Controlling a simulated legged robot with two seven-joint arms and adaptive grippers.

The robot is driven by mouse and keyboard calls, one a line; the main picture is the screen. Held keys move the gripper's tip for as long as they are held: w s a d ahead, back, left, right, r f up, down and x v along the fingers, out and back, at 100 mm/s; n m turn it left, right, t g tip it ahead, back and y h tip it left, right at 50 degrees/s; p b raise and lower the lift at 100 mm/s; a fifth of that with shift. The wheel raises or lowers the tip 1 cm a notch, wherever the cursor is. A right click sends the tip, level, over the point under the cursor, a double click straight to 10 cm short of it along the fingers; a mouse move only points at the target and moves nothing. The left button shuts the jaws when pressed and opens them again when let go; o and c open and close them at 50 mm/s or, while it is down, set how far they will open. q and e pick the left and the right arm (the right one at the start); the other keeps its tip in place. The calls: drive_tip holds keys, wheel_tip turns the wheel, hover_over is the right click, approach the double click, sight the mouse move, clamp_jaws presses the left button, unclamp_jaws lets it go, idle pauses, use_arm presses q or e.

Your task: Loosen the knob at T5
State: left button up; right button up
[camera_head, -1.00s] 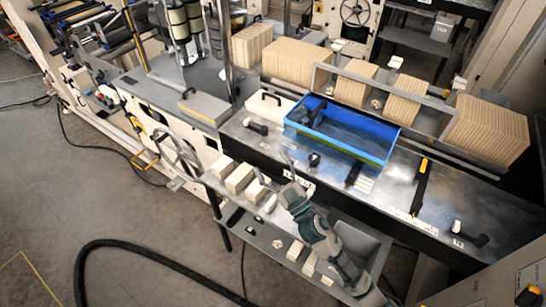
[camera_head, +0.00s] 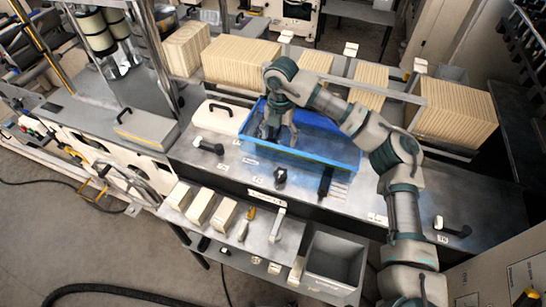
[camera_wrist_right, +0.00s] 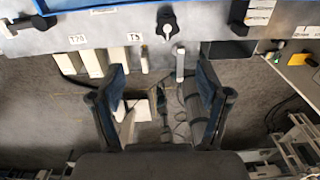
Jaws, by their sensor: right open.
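A dark knob (camera_head: 280,177) with a small pointed grip stands on the metal bench top near its front edge. In the right wrist view the knob (camera_wrist_right: 167,23) is at the top centre, just right of a small label (camera_wrist_right: 134,38) that appears to read T5. My right gripper (camera_head: 278,138) points down over the blue tray, behind the knob and apart from it. Its two fingers (camera_wrist_right: 162,100) are spread, with nothing between them. My left gripper is not in view.
The blue tray (camera_head: 340,160) sits behind the knob. Black-handled levers stand at left (camera_head: 208,145) and right (camera_head: 453,228). A black bar (camera_head: 325,183) lies right of the knob. A lower shelf (camera_head: 265,240) holds pale blocks, and a grey bin (camera_head: 335,262) stands beside it.

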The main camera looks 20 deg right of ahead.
sight(280, 174)
drive_tip(key=f+p, duration=0.1)
drive_tip(key=f, duration=0.4)
drive_tip(key=s+f+p, duration=0.1)
drive_tip(key=f, duration=0.4)
drive_tip(key=s+f+p, duration=0.1)
drive_tip(key=f, duration=0.3)
drive_tip(key=shift+a+f+p, duration=0.1)
drive_tip(key=shift+f+p, duration=0.25)
drive_tip(key=shift+f, duration=0.05)
drive_tip(key=shift+s+d+f, duration=0.15)
drive_tip(key=shift+d+f, duration=0.15)
drive_tip(key=shift+f, duration=0.3)
drive_tip(key=shift+w+d+f, duration=0.25)
drive_tip(key=shift+s+a+r, duration=0.1)
drive_tip(key=shift+a, duration=0.15)
drive_tip(key=c, duration=1.1)
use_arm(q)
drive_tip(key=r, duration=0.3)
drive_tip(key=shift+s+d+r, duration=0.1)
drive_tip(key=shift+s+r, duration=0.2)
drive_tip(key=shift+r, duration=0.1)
use_arm(e)
drive_tip(key=shift+c, duration=0.3)
